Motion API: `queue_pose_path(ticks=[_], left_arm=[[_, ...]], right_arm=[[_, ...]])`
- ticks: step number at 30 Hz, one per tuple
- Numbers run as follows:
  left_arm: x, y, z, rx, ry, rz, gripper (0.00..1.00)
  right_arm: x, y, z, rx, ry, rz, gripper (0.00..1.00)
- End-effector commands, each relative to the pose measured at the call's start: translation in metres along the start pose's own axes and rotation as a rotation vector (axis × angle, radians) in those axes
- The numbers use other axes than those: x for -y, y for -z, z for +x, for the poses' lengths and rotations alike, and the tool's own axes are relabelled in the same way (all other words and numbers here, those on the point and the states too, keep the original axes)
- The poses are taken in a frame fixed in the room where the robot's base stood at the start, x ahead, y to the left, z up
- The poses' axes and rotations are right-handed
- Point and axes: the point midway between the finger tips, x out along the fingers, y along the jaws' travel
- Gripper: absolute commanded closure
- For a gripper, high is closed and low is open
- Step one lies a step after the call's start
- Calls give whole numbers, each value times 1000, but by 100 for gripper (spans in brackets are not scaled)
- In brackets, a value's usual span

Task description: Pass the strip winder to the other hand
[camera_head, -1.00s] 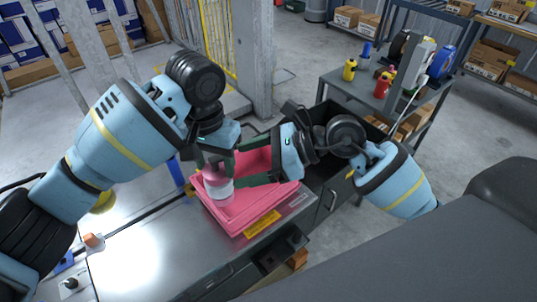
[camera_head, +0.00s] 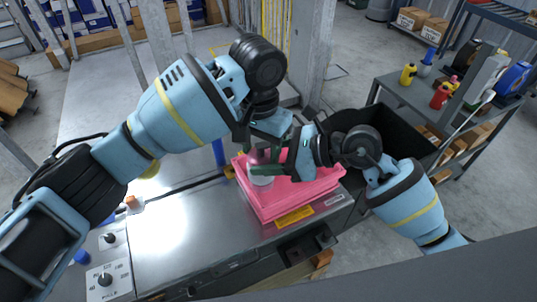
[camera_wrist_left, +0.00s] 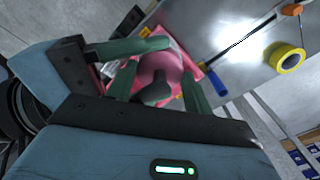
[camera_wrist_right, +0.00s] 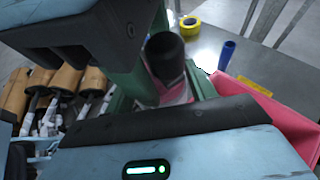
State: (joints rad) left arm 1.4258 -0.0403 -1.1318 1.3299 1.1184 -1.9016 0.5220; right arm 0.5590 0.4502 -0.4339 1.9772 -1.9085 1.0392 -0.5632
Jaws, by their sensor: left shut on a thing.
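The strip winder (camera_head: 262,181) is a pale pink and white round piece with a dark handle, held upright above the pink tray (camera_head: 290,206). My left gripper (camera_head: 261,149) is shut on it from above. In the left wrist view its pink body (camera_wrist_left: 160,62) shows between the green fingers. My right gripper (camera_head: 266,169) comes in from the right, its fingers on either side of the winder. In the right wrist view the dark top (camera_wrist_right: 165,55) stands between those fingers, which look open. Contact there cannot be told.
The tray sits on a metal bench (camera_head: 170,240) beside a black bin (camera_head: 400,135). A yellow tape roll (camera_wrist_right: 190,25) and a blue upright piece (camera_wrist_right: 227,55) are near the tray. A grey cart (camera_head: 425,100) with bottles stands at the right.

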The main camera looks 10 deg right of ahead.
Motion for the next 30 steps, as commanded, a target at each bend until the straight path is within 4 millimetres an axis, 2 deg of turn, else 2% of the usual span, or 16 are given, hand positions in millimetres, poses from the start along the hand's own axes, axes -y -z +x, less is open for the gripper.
queue_pose_path(ticks=[1, 6, 7, 12, 23, 26, 30], left_arm=[[0, 0, 0, -1, 0, 0, 87], [0, 0, 0, -1, 0, 0, 87], [0, 0, 0, 0, 0, 0, 46], [0, 0, 0, 0, 0, 0, 24], [0, 0, -7, -1, 0, 2, 23], [-1, 0, -20, -3, 0, 2, 23], [0, 1, -47, -4, 1, 1, 23]], right_arm=[[0, 0, 0, 0, 0, 0, 51], [0, 0, 0, 0, 0, 0, 74], [0, 0, 0, 1, 1, -1, 74], [0, 0, 0, 1, 1, 0, 74], [0, 0, 0, 1, 1, 0, 74], [0, 0, 0, 1, 1, 0, 74], [0, 0, 0, 1, 1, -1, 74]])
